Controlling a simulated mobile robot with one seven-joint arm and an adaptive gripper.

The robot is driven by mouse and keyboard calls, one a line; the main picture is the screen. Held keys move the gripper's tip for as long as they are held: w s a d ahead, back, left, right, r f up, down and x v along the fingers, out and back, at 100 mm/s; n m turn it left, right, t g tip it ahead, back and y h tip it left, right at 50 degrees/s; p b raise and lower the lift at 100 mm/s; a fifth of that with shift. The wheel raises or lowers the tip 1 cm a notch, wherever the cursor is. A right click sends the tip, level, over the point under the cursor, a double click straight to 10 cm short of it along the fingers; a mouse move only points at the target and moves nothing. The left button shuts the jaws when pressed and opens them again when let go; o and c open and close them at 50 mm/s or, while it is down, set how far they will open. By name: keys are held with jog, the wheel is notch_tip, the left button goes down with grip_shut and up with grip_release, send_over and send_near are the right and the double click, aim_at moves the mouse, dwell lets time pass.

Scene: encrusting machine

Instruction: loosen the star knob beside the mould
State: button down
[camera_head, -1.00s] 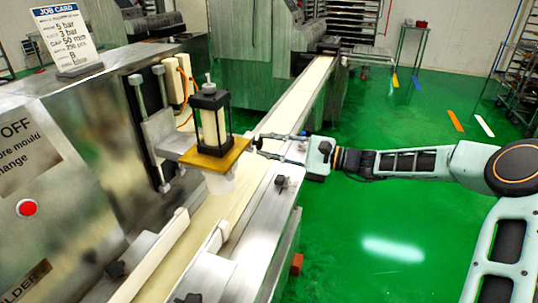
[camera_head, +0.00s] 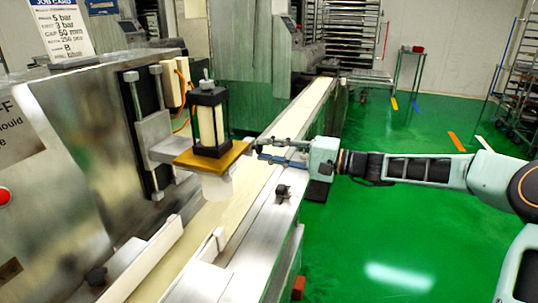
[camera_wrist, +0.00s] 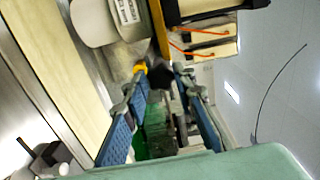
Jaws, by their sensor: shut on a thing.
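The white mould (camera_head: 217,187) hangs under an orange plate (camera_head: 185,158) that carries a black-framed unit (camera_head: 210,125). In the wrist view the pale mould (camera_wrist: 92,22) is at the upper left, with small printed text beside it. The dark star knob (camera_wrist: 160,76) sits at the plate's edge, between my fingertips. My gripper (camera_head: 256,149) reaches in from the right at the plate's right corner and is shut on the star knob. In the head view the knob is small and mostly hidden by the fingers.
A pale conveyor belt (camera_head: 295,118) runs under the mould, with guide rails (camera_head: 150,255) in front. Another dark knob (camera_head: 282,191) stands on the machine's near rail. A steel machine body is at left with a job card (camera_head: 55,30) on top.

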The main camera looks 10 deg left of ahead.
dwell(0.4)
jog(key=c, duration=1.6)
grip_release()
jog(key=s+d, duration=0.1)
jog(key=d, duration=1.1)
jog(key=shift+s, duration=0.3)
